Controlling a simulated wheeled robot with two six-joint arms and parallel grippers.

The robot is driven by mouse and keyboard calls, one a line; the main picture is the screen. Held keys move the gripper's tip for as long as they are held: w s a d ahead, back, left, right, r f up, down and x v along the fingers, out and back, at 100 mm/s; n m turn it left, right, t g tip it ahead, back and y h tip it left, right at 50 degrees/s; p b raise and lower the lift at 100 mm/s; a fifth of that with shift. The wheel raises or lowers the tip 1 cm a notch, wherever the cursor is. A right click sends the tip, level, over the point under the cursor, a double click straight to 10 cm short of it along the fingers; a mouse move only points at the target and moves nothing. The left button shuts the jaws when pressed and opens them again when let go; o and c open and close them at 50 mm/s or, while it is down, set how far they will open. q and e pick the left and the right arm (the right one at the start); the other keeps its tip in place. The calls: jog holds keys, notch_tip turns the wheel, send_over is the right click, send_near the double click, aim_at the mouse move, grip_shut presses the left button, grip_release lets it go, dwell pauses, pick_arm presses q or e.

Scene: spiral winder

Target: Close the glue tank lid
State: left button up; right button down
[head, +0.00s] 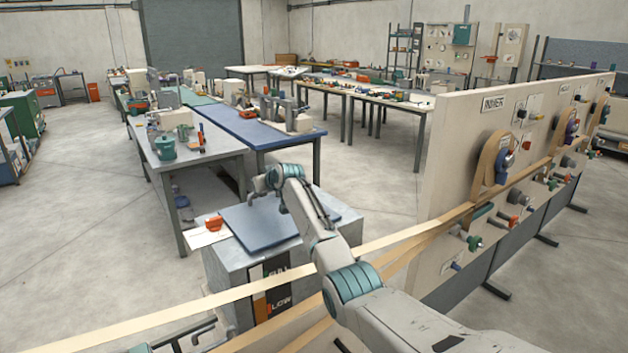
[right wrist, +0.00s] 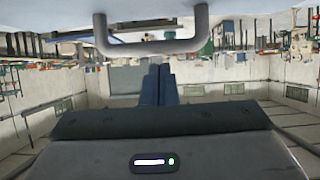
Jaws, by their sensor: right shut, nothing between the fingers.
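The glue tank (head: 228,277) is a grey metal box in the middle of the head view, with a FULL/LOW gauge on its front. Its blue lid (head: 262,224) looks flat on the tank top; I cannot see a gap. My right arm reaches over from the lower right, and my right gripper (head: 262,186) is above the lid's far side. In the right wrist view the gripper's fingers (right wrist: 160,85) are together and empty. A grey U-shaped handle (right wrist: 150,46) is just beyond the fingertips, not between them. My left gripper is not in view.
An orange object (head: 214,222) sits on a white sheet left of the lid. A grey workbench (head: 185,150) and a blue-topped table (head: 250,128) stand behind. A tall pale panel (head: 450,150) stands at right. Tan strips (head: 390,240) cross in front of the tank. Open floor lies left.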

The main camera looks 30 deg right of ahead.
jog(key=shift+f, duration=0.15)
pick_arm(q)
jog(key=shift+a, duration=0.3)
